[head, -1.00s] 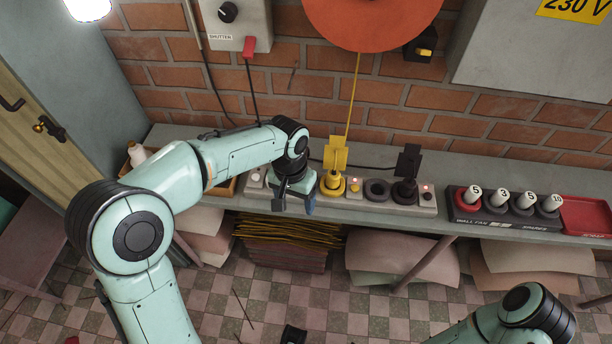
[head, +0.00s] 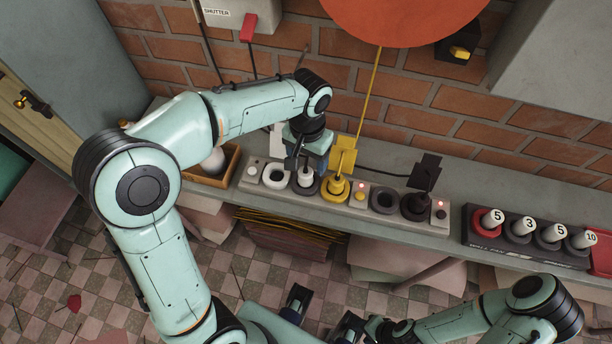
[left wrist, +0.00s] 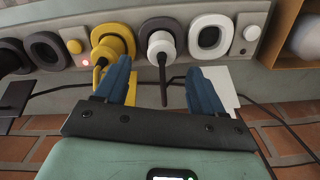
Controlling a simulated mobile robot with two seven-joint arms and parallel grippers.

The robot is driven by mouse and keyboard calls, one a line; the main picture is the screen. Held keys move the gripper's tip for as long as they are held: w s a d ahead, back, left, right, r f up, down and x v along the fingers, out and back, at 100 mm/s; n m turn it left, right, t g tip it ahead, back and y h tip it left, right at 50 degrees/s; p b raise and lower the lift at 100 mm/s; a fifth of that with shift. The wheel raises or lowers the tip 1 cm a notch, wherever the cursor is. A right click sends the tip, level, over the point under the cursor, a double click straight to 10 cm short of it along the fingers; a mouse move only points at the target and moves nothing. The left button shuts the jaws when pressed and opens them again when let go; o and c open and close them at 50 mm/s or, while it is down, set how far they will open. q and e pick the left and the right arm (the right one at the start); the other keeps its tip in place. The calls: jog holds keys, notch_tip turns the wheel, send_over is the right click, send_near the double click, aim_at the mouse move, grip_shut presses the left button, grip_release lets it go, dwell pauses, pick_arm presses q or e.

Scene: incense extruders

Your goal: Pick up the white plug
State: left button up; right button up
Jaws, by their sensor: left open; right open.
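The white plug (head: 305,176) stands in a dark ring socket on the wall-side shelf. It also shows in the left wrist view (left wrist: 161,44), its dark stem pointing toward my gripper. A white tag (left wrist: 222,84) hangs beside it. My left gripper (left wrist: 160,66) is open, with its blue fingers on either side of the stem and nothing gripped; the plug's body lies just beyond the fingertips. In the head view the left gripper (head: 307,150) is directly above the plug and partly covers it. My right gripper (head: 322,314) is open and empty, low at the bottom.
An empty white ring (head: 275,176) and a yellow plug (head: 335,185) with a yellow tag flank the white plug. An empty grey ring (head: 383,201) and a black plug (head: 416,205) follow. A wooden box (head: 223,170) stands left; a rack of numbered cylinders (head: 520,247) stands right.

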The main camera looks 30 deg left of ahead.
aim_at(306, 171)
pick_arm(q)
jog(key=shift+f, duration=0.75)
jog(key=f, duration=0.5)
jog(key=shift+s+a+f+b, duration=0.1)
jog(key=shift+s+b, duration=0.15)
jog(key=shift+b, duration=0.15)
jog(key=c, duration=1.1)
